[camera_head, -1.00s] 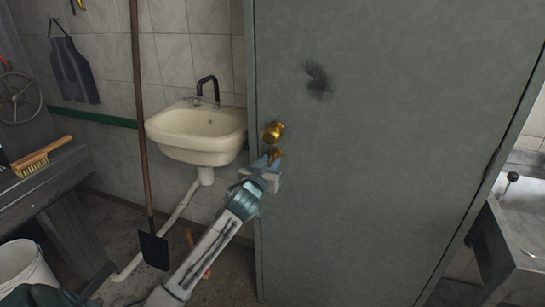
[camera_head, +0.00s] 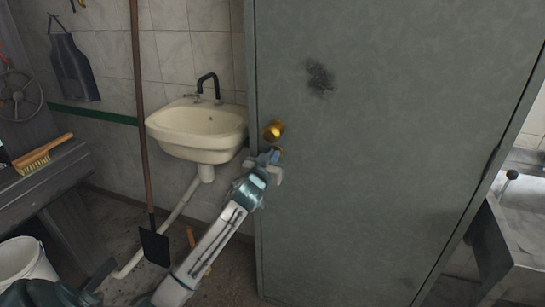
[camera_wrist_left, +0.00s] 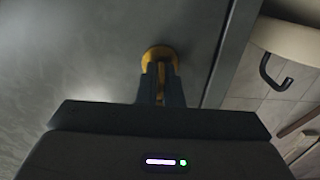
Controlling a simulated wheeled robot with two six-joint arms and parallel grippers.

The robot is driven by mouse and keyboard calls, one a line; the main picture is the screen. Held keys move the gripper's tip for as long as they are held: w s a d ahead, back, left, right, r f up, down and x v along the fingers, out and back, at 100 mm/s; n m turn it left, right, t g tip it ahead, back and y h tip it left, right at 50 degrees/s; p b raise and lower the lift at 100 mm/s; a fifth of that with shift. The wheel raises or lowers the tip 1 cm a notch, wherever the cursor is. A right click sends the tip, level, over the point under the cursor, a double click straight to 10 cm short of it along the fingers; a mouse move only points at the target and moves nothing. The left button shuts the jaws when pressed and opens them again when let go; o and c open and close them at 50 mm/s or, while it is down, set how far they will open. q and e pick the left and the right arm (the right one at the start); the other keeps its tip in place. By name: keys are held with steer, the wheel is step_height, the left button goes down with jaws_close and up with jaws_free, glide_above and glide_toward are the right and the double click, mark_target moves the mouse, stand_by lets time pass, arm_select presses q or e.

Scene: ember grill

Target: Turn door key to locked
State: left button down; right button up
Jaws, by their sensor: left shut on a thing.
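The grey-green door (camera_head: 370,200) fills the right half of the head view, with a round brass knob (camera_head: 274,130) near its left edge. My left gripper (camera_head: 275,157) is at the door just below the knob. In the left wrist view the left gripper (camera_wrist_left: 161,85) is shut on the brass key (camera_wrist_left: 162,77), which stands out from a round brass plate (camera_wrist_left: 158,54) on the door. The fingers cover most of the key, so its exact angle is hard to tell. My right gripper is not in view.
A cream sink (camera_head: 200,130) hangs on the tiled wall left of the door. A long-handled shovel (camera_head: 152,243) stands before it. A bench with a brush (camera_head: 42,153) and a white bucket (camera_head: 25,263) are at left. A metal basin (camera_head: 522,225) is at right.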

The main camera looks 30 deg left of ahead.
arm_select(q)
steer(key=m+p, duration=0.3)
steer(key=shift+r+m, duration=0.15)
steer(key=shift+m, duration=0.25)
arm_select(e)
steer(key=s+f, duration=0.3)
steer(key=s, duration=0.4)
arm_select(q)
steer(key=shift+d+f+m+p, duration=0.15)
steer(key=shift+m+p, duration=2)
steer(key=shift+m, duration=1.3)
steer(key=shift+f+m+p, duration=0.15)
steer(key=shift+m+p, duration=1.95)
steer(key=shift+m, duration=1.35)
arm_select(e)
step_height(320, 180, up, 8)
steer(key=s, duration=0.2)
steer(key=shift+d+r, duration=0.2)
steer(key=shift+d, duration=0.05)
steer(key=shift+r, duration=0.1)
arm_select(q)
steer(key=c, duration=1.6)
jaws_free()
steer(key=shift+f, duration=0.1)
